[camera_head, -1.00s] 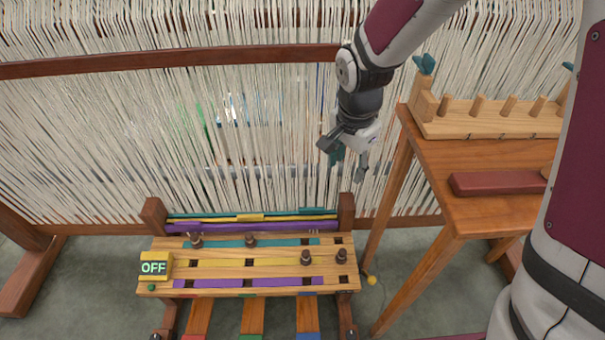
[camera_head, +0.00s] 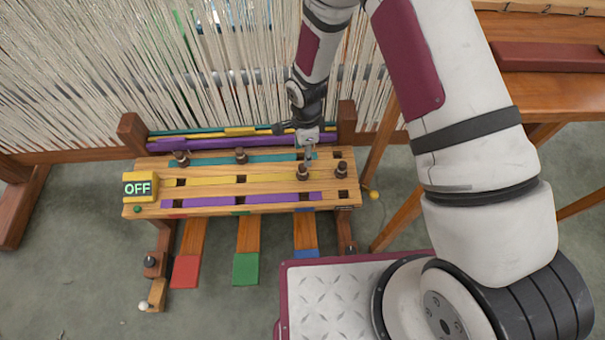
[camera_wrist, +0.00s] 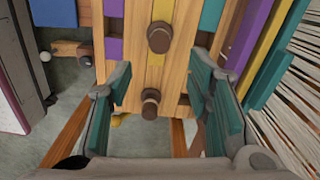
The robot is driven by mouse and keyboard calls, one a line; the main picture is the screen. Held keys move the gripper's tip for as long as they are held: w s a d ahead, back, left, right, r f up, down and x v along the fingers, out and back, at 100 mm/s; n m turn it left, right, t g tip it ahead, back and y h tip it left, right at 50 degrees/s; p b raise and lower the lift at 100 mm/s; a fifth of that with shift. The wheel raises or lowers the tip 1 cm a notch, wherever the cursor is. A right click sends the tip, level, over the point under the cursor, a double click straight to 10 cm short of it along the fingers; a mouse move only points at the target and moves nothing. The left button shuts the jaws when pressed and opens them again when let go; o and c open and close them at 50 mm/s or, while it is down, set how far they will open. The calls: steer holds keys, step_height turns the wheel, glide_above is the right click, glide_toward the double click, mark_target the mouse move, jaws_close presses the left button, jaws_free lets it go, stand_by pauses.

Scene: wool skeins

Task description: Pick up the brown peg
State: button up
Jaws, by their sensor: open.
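Several dark brown pegs stand upright in the wooden board: one at the left end (camera_head: 181,158), one left of the middle (camera_head: 240,155), and two towards the right, one nearer the middle (camera_head: 303,172) and one at the end (camera_head: 342,170). My gripper (camera_head: 308,150) is over the right part of the board, just behind these two. In the wrist view my gripper (camera_wrist: 160,92) is open and empty. The right-end peg (camera_wrist: 150,103) appears between its teal-padded fingers, and the other right peg (camera_wrist: 159,37) lies farther up. No contact with a peg shows.
The board (camera_head: 215,169) has teal, yellow and purple strips and square holes. A yellow OFF sign (camera_head: 140,187) sits at its left end. Loom threads (camera_head: 200,80) rise behind. A wooden table (camera_head: 545,95) stands at the right. Coloured pedals (camera_head: 246,268) extend in front.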

mark_target(303, 167)
step_height(303, 167, down, 4)
steer(key=shift+f+b, duration=0.1)
steer(key=shift+b, duration=0.45)
steer(key=shift+s+a+f+b, duration=0.15)
steer(key=shift+f+b, duration=0.5)
steer(key=shift+f, duration=0.65)
steer(key=shift+w+a+f+b, duration=0.15)
steer(key=shift+f+b, duration=0.45)
steer(key=shift+f, duration=0.7)
steer(key=shift+s, duration=0.1)
steer(key=shift+c, duration=0.6)
steer(key=c, duration=0.8)
